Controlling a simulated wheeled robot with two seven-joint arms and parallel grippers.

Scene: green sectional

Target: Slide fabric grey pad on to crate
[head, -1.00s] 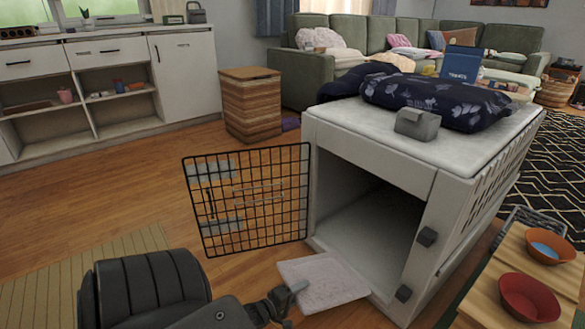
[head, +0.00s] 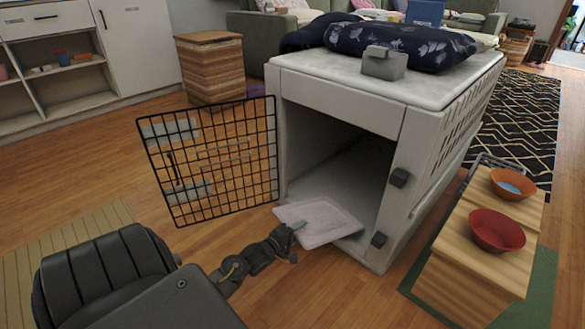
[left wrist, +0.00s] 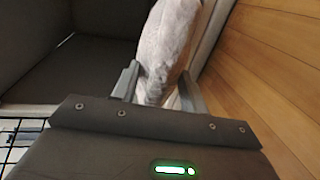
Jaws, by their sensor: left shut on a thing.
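The fabric grey pad (head: 318,220) is a flat, light grey square at the mouth of the crate (head: 290,85). Its far part lies over the crate's front sill and its near corner is in my left gripper (head: 290,232). In the left wrist view the pad (left wrist: 168,40) runs forward between the two fingers of the gripper (left wrist: 155,88), which are shut on it. The crate is white with a dark, empty-looking inside. Its black wire door (head: 215,160) stands open to the left. My right gripper is not in view.
A wooden feeder stand (head: 478,262) with a red bowl (head: 497,230) and an orange bowl (head: 512,183) stands right of the crate. A dark patterned cushion (head: 400,42) and a grey box (head: 385,62) lie on the crate's top. Wooden floor is clear before the door.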

